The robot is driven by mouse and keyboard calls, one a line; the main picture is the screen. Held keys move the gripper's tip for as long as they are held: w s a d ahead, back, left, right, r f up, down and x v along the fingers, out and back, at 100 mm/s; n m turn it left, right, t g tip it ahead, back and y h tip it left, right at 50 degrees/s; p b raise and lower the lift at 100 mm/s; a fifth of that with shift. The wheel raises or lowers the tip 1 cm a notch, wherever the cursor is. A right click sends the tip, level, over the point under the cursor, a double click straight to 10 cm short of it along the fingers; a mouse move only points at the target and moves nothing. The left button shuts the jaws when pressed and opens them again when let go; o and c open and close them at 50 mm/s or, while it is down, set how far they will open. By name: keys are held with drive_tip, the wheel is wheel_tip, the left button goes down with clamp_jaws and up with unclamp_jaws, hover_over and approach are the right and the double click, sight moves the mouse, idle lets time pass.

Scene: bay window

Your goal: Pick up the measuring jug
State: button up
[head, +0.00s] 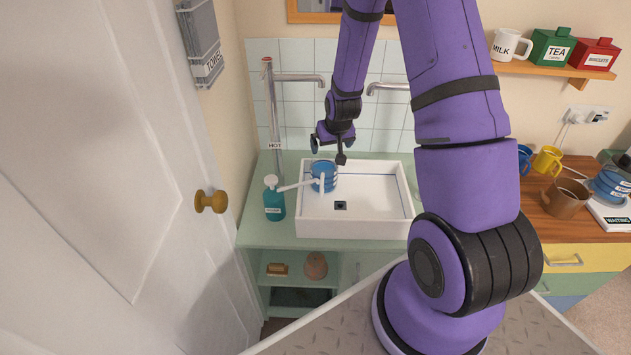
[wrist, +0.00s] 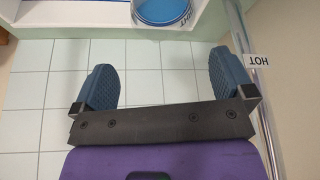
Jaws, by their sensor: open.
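A blue, white-banded round vessel (head: 323,172) stands at the left end of the white sink, with pale handle-like pieces beside it. It may be the measuring jug; I cannot tell for sure. In the wrist view, a blue round vessel (wrist: 160,10) with part of a label is cut off by the top edge, beyond the fingertips. My gripper (head: 332,146) is open just above the vessel. In the wrist view, my gripper (wrist: 162,65) has its fingers wide apart with only tiles between them.
A tall tap labelled HOT (head: 276,115) rises at the sink's back left. A teal bottle (head: 273,198) stands left of the white sink (head: 372,225). A brown jug (head: 565,197) and mugs stand on the right counter. A white door (head: 110,160) fills the left.

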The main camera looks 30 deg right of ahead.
drive_tip(key=f, duration=0.2)
approach(325, 164)
drive_tip(key=f, duration=0.1)
drive_tip(key=a+f, duration=0.1)
drive_tip(key=f, duration=0.1)
drive_tip(key=a+f, duration=0.1)
drive_tip(key=f, duration=0.1)
drive_tip(key=shift+s, duration=0.2)
drive_tip(key=shift+c, duration=0.5)
drive_tip(key=c, duration=1.4)
